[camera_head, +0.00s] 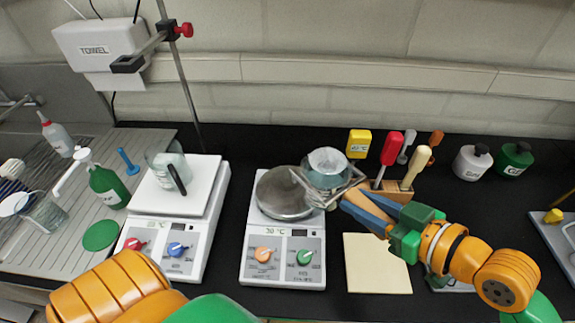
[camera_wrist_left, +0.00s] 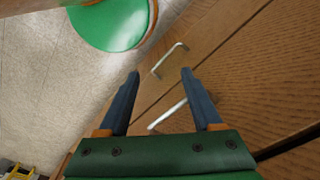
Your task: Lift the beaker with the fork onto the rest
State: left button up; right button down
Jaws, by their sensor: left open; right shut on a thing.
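The glass beaker (camera_head: 327,163) sits in the metal prongs of the fork (camera_head: 312,194), at the back right of the round plate of the middle hotplate (camera_head: 284,192). It looks upright and raised, but the gap beneath it is hidden. My right gripper (camera_head: 352,200) is shut on the fork, whose handle is mostly hidden by the fingers. A pale square pad (camera_head: 377,264), perhaps the rest, lies bare to the right of the hotplate. My left gripper (camera_wrist_left: 160,98) is open and empty in the left wrist view, over wooden cabinet fronts.
A wooden block (camera_head: 392,190) with several coloured-handled tools stands just behind my right gripper. Two bottles (camera_head: 472,162) stand at the back right. Black bench is clear between the hotplates.

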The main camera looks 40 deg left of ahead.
jog(key=d+b, duration=0.6)
jog(key=d, duration=1)
jog(key=shift+s, duration=0.15)
dwell(0.3)
jog(key=shift+s, duration=0.15)
dwell(0.3)
jog(key=shift+b, duration=0.3)
jog(key=shift+f+b, duration=5.25)
jog(key=shift+f, duration=0.85)
jog(key=shift+f+b, duration=0.5)
jog(key=shift+f, duration=0.1)
